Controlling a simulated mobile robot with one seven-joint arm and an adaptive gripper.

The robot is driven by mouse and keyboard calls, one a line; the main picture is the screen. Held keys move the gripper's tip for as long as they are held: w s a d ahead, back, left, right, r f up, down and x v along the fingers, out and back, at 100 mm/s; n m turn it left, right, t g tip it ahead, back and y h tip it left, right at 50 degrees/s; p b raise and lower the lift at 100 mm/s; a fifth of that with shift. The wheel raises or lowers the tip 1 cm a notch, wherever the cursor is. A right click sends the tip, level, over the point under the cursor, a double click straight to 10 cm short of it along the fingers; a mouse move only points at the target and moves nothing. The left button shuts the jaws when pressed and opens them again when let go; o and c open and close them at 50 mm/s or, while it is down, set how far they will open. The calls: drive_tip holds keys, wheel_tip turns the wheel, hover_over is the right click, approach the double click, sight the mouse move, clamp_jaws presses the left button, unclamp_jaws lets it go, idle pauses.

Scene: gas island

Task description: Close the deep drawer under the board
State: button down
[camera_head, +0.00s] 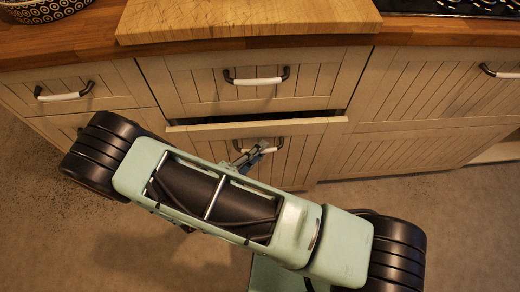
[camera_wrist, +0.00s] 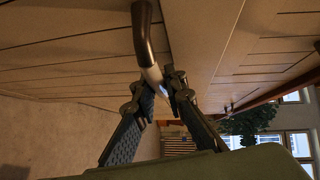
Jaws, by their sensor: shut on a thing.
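The deep drawer (camera_head: 296,157) is the lower front beneath the wooden board (camera_head: 250,17). It stands slightly open, with its top edge jutting out and a dark gap behind it. Its handle (camera_head: 271,147) has dark ends and a white middle. My gripper (camera_head: 257,152) is at this handle, partly hidden behind my green arm. In the wrist view my gripper (camera_wrist: 165,82) has its two fingers shut on the handle (camera_wrist: 146,45), around its pale middle. The drawer front (camera_wrist: 75,50) fills the upper left of the wrist view.
The drawer above, with its own handle (camera_head: 256,77), is shut. Another drawer handle (camera_head: 64,92) is at the left and a cabinet front (camera_head: 430,85) at the right. A patterned bowl (camera_head: 42,10) and a hob (camera_head: 455,6) are on the counter. Bare floor (camera_head: 460,220) lies at the right.

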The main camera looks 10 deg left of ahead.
drive_tip(key=w, duration=0.2)
drive_tip(key=w+a, duration=0.1)
drive_tip(key=w, duration=0.1)
drive_tip(key=c, duration=2)
unclamp_jaws()
drive_tip(key=shift+s, duration=0.1)
drive_tip(key=shift+o, duration=0.2)
approach(258, 140)
drive_tip(key=shift+v, duration=0.9)
